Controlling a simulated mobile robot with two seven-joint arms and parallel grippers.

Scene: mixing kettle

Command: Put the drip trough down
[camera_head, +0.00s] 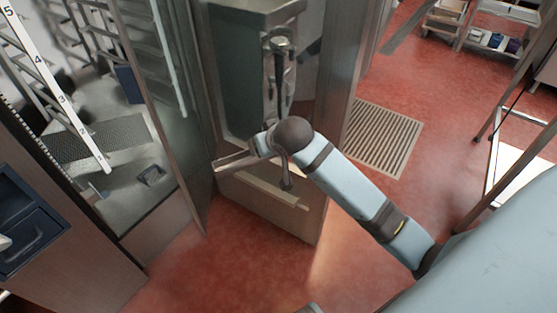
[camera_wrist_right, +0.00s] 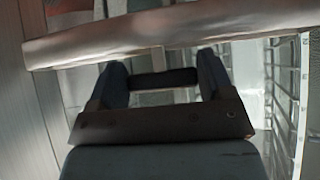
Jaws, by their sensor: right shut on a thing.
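The drip trough (camera_wrist_right: 170,32) is a long, smooth metal piece lying slantwise across the top of the right wrist view, just beyond the fingers. My right gripper (camera_wrist_right: 163,80) is shut on it, apparently by a narrow part between the two dark fingers; the exact contact is hard to see. In the head view my right arm reaches in from the lower right. A pale metal length of what looks like the trough (camera_head: 240,161) sticks out left of its end, and the fingers there are mostly hidden. My left gripper is not in view.
A steel cabinet (camera_head: 268,212) with a pale ledge (camera_head: 265,189) stands below my right arm's end. A tall machine with a glass-like panel and racks is at the left. A floor grate (camera_head: 383,138) lies to the right. Red floor (camera_head: 210,262) is clear in front.

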